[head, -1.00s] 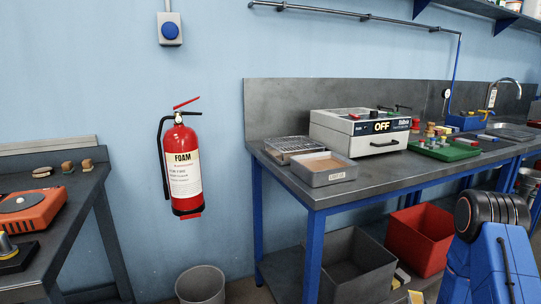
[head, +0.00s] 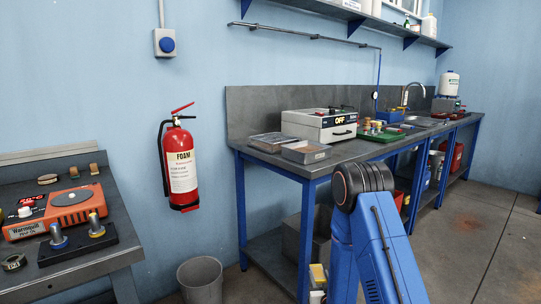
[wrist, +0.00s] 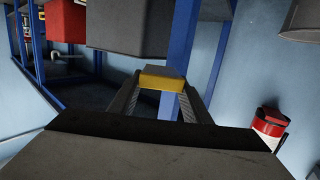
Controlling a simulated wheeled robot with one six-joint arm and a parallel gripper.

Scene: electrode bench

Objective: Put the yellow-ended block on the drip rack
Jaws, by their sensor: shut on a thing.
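In the wrist view, a block (wrist: 162,82) with a yellow end and a grey upper face is between the two fingers of my gripper (wrist: 161,88). My gripper is shut on it and holds it in the air. In the head view my gripper and the block are out of sight. The drip rack appears to be the shallow tray with a grille-like top (head: 268,141), at the left end of the steel bench (head: 350,154). Nothing can be made out standing on it, though it is small in view.
A grey tray (head: 306,153) sits beside the rack, with a white power unit (head: 318,126) reading OFF behind. A fire extinguisher (head: 180,165) hangs on the wall. A second bench (head: 80,265) at the left carries an orange device (head: 55,212). A bin (head: 200,283) stands between the benches.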

